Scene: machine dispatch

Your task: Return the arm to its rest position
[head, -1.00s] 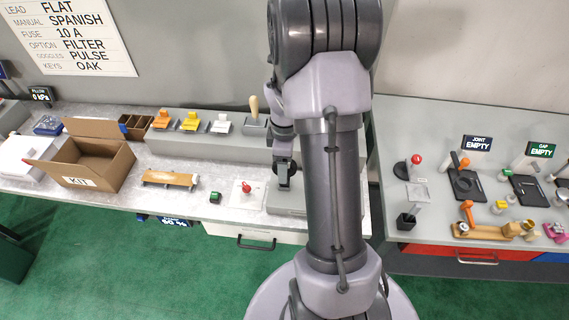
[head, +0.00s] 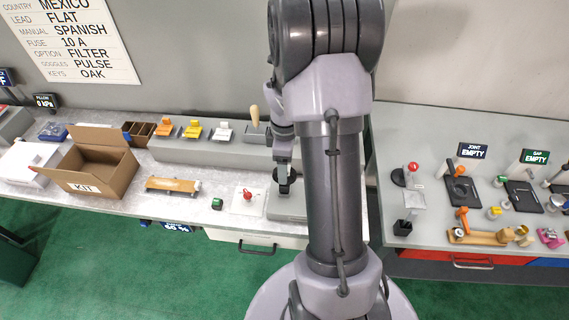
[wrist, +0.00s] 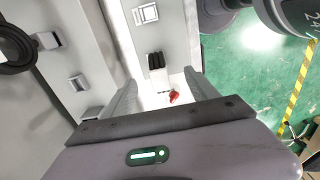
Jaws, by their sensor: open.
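My arm (head: 335,190) stands upright in the middle of the head view, folded at the top. My gripper (head: 284,186) hangs at its left side, over the front of the grey bench. In the wrist view my gripper (wrist: 162,85) has its two fingers spread apart, with nothing between the tips. A white plate with a red knob (wrist: 173,97) shows beyond the fingers, on the bench below. The head view also shows this red knob (head: 247,195), just left of my gripper. My arm hides part of the bench and the gap between the two benches.
An open cardboard kit box (head: 96,184) stands on the left bench. A grey ledge (head: 190,150) there carries orange, yellow and white pieces. The right bench (head: 400,120) holds several fixtures and tools. Green floor (head: 140,270) lies clear in front of the left bench.

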